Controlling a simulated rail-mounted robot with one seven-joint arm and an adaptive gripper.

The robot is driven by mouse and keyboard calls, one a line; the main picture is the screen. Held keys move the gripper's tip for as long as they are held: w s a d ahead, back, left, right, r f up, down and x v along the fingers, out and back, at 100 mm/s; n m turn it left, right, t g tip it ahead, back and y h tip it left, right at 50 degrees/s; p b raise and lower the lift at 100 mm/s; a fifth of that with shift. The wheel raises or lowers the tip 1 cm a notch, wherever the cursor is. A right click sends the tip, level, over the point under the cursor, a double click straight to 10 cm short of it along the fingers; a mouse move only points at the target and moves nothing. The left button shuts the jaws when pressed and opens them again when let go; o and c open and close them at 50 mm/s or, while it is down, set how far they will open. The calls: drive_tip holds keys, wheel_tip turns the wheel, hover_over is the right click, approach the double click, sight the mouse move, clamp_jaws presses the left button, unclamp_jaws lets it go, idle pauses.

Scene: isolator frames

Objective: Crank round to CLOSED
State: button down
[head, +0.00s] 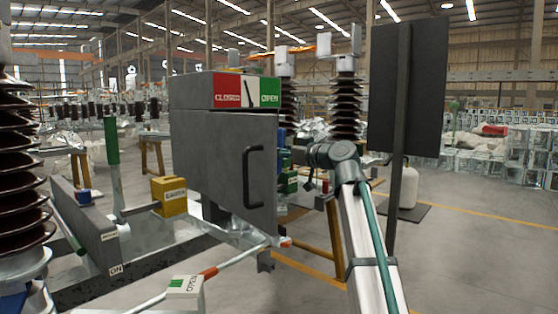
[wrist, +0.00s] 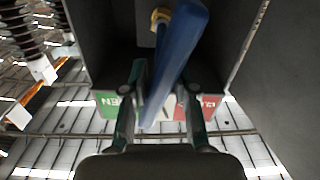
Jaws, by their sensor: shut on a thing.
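The grey mechanism box (head: 215,150) stands at the centre of the head view, with a handled door on its front. Its top plate has a red CLOSED field (head: 227,90) at left and a green OPEN field (head: 265,92) at right. A dark pointer (head: 249,92) stands between them on white, nearly upright, its top leaning slightly toward CLOSED. The blue crank handle (wrist: 178,55) runs between the fingers of my gripper (wrist: 162,88), which is shut on it. In the head view, a bit of blue (head: 281,135) shows at the box's right edge; my fingertips are mostly hidden there.
A dark panel on a post (head: 408,85) stands right of my arm. Ribbed insulators (head: 345,110) rise behind the box, and another (head: 20,150) stands at far left. A rod with an OPEN tag (head: 185,287) crosses low in front. Open floor lies at right.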

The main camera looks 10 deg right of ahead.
drive_tip(key=shift+n+b, duration=0.4)
drive_tip(key=shift+n, duration=0.1)
drive_tip(key=shift+n+b, duration=0.6)
drive_tip(key=shift+b, duration=0.35)
drive_tip(key=shift+a+r+n+b, duration=0.1)
drive_tip(key=shift+a+n+b, duration=0.05)
drive_tip(key=shift+n+b, duration=0.95)
drive_tip(key=shift+b, duration=0.3)
drive_tip(key=shift+s+a+n+b, duration=0.1)
drive_tip(key=shift+s+n+b, duration=0.05)
drive_tip(key=shift+n+b, duration=0.45)
drive_tip(key=n+b, duration=0.1)
drive_tip(key=b, duration=0.1)
drive_tip(key=n+b, duration=0.2)
drive_tip(key=shift+s+a+f+n, duration=0.15)
drive_tip(key=shift+f+n, duration=0.05)
drive_tip(key=shift+n, duration=0.1)
drive_tip(key=shift+s+r+n+b, duration=0.1)
drive_tip(key=shift+r+n+b, duration=0.1)
drive_tip(key=shift+n+b, duration=0.3)
drive_tip(key=c, duration=0.9)
unclamp_jaws()
drive_tip(key=shift+a, duration=0.1)
drive_tip(key=shift+o, duration=0.7)
